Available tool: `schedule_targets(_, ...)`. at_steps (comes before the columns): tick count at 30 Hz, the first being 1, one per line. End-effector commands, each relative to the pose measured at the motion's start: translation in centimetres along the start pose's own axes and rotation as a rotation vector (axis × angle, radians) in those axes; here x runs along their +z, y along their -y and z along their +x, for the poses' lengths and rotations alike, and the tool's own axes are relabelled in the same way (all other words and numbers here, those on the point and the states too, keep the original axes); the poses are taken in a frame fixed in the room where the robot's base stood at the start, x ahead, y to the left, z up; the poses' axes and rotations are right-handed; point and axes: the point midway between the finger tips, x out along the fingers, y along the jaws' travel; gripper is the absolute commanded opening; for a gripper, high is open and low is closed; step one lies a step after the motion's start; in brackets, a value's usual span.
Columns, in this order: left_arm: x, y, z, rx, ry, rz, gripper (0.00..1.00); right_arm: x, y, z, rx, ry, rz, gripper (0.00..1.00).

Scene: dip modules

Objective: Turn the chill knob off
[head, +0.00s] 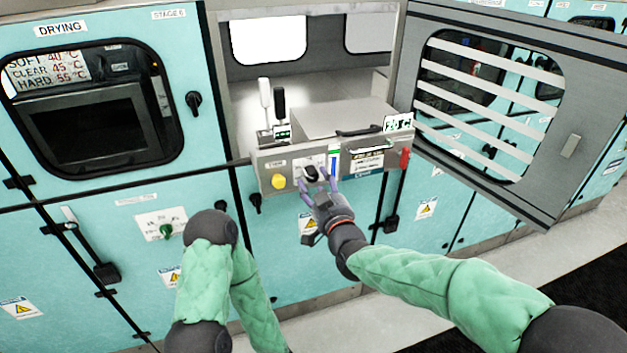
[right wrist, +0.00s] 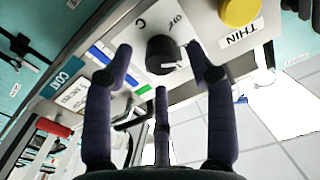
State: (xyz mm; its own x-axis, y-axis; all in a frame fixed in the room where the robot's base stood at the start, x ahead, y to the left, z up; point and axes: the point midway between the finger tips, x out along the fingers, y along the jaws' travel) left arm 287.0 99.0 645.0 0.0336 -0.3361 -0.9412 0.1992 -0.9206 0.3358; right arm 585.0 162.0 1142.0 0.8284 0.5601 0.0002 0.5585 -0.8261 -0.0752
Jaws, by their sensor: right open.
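The chill knob (head: 311,172) is a round black knob on the front of a grey control panel, right of the yellow button. In the right wrist view the black knob (right wrist: 163,52) sits on a white plate with a "C" and a second, partly legible marking beside it. A small white mark shows on the knob's lower right in that view. My right gripper (head: 319,188) is open, its purple fingers (right wrist: 160,68) spread on either side of the knob. I cannot tell whether they touch it. My left arm shows at the lower left, but its gripper is out of view.
A yellow button (head: 278,182) labelled "THIN" is close to the knob. White and black levers (head: 279,105) stand behind the panel. A red handle (head: 404,158) is at the panel's right end. A slatted door (head: 490,100) hangs open at the right.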

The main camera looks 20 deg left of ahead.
Motion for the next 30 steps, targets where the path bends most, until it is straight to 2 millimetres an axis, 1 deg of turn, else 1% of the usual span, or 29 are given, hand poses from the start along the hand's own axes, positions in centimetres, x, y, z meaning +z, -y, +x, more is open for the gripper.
schedule_targets(1,0.0,0.1,0.2,0.0,0.0,0.0,0.4,0.2,0.0,0.7,0.0,0.001,0.0,0.56)
schedule_targets(3,0.0,0.1,0.2,0.0,0.0,0.0,0.4,0.1,0.0,1.5,0.0,0.001,0.0,0.56)
schedule_targets(7,0.0,0.1,0.4,0.0,0.0,0.0,0.4,0.1,0.0,2.4,0.0,0.001,0.0,0.56)
schedule_targets(11,0.0,0.1,0.4,0.0,0.0,0.0,0.4,0.0,0.0,2.8,0.0,0.0,0.0,0.56)
schedule_targets(18,0.0,0.1,0.4,0.0,0.0,0.0,0.4,0.0,0.0,2.9,0.0,0.0,0.0,0.56)
schedule_targets(19,0.0,0.1,0.4,0.0,0.0,0.0,0.4,0.0,0.0,2.9,0.0,0.0,0.0,0.53)
schedule_targets(20,0.0,0.1,0.4,0.0,0.0,0.0,0.4,0.0,0.0,2.9,0.0,0.0,0.0,0.45)
schedule_targets(21,0.0,0.1,0.4,0.0,0.0,0.0,0.4,0.0,0.0,2.9,0.0,0.0,0.0,0.34)
schedule_targets(23,0.0,0.1,0.4,0.0,0.0,0.0,0.4,0.0,0.0,2.8,0.0,0.0,0.0,0.17)
schedule_targets(24,0.0,0.1,0.4,0.0,0.0,0.0,0.4,0.0,0.0,2.8,0.0,0.001,0.0,0.05)
schedule_targets(25,0.0,0.1,0.4,0.0,0.0,0.0,0.4,0.0,0.0,2.8,0.0,0.001,0.0,0.0)
schedule_targets(30,0.0,0.1,0.4,0.0,0.0,0.0,0.4,0.1,0.0,2.8,0.0,0.003,-0.001,0.0)
